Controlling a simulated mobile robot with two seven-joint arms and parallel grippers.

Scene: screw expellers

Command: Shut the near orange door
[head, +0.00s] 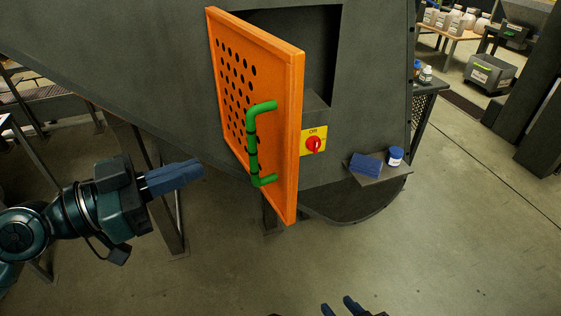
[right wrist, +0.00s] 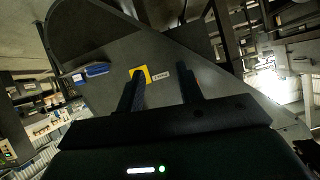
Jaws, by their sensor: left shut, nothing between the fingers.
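The orange door (head: 282,130) stands open, swung out from the dark opening (head: 315,50) of the grey machine. It has rows of round holes and a green handle (head: 253,150) on its left-facing side. My left gripper (head: 198,169) is shut and empty, to the left of the door and apart from it, with its fingers pointing at the handle's lower part. My right gripper (head: 340,307) shows only its fingertips at the bottom edge of the head view. In the right wrist view it (right wrist: 160,82) is open, with nothing between its fingers.
A yellow plate with a red switch (head: 314,143) sits right of the door. A small shelf (head: 385,177) holds a blue cloth-like item (head: 366,164) and a white jar (head: 395,158). Machine legs stand behind my left arm. The floor in front is clear.

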